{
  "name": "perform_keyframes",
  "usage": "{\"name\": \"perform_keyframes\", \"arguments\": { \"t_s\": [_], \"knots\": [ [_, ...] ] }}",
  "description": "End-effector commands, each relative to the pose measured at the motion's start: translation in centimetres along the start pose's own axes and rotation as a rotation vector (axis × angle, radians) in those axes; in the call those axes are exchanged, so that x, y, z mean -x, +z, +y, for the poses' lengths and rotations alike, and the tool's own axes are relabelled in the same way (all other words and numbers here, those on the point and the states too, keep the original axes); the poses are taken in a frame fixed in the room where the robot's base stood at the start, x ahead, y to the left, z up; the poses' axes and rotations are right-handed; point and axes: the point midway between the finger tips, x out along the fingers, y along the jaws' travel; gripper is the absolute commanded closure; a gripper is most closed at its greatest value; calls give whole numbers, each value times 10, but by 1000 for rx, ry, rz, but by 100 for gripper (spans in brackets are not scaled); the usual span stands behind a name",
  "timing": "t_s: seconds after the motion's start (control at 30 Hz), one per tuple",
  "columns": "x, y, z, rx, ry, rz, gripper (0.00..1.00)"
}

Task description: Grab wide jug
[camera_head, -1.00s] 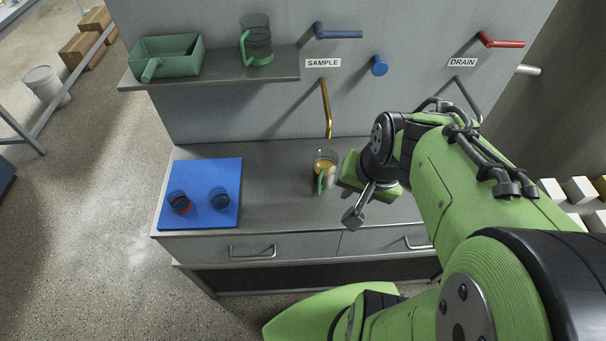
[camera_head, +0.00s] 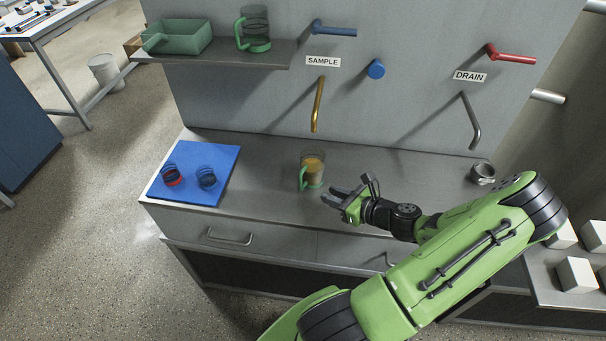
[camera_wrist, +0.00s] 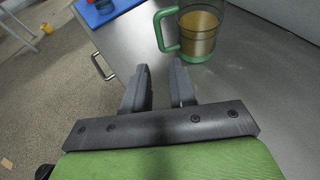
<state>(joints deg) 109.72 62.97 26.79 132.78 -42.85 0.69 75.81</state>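The wide jug (camera_head: 313,169) is clear with a green base and a green handle on its left side, and holds tan liquid. It stands upright on the grey counter below the brass sample spout. It also shows at the top of the wrist view (camera_wrist: 198,32). My gripper (camera_head: 328,198) is just right of and in front of the jug, with its fingers pointing left. In the wrist view its two fingers (camera_wrist: 160,72) are apart with nothing between them. The jug's handle lies just beyond the fingertips, and they look apart from it.
A shelf (camera_head: 210,58) above holds a green tray (camera_head: 178,38) and another green-handled jug (camera_head: 254,30). The brass spout (camera_head: 318,105) hangs above the jug. A metal cup (camera_head: 483,174) stands at right.

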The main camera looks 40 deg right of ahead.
Motion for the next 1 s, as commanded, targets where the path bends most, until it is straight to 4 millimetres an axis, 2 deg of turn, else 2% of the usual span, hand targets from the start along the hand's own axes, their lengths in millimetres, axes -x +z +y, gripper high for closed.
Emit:
{"name": "perform_keyframes", "arguments": {
  "t_s": [0.03, 0.2, 0.43, 0.6, 0.7, 0.9, 0.93, 1.0],
  "knots": [
    [-15, -2, 2, 2, 8, -1, 75],
    [-57, -2, 2, 4, 7, 0, 75],
    [-88, -2, 2, 4, 6, 2, 75],
    [-121, -4, 1, 6, 7, 3, 75],
    [-132, -3, 1, 5, 5, 3, 75],
    [-133, -2, 0, 5, 4, 5, 75],
    [-133, -2, 0, 5, 4, 5, 76],
    [-133, -2, 0, 5, 4, 5, 87]
  ]
}}
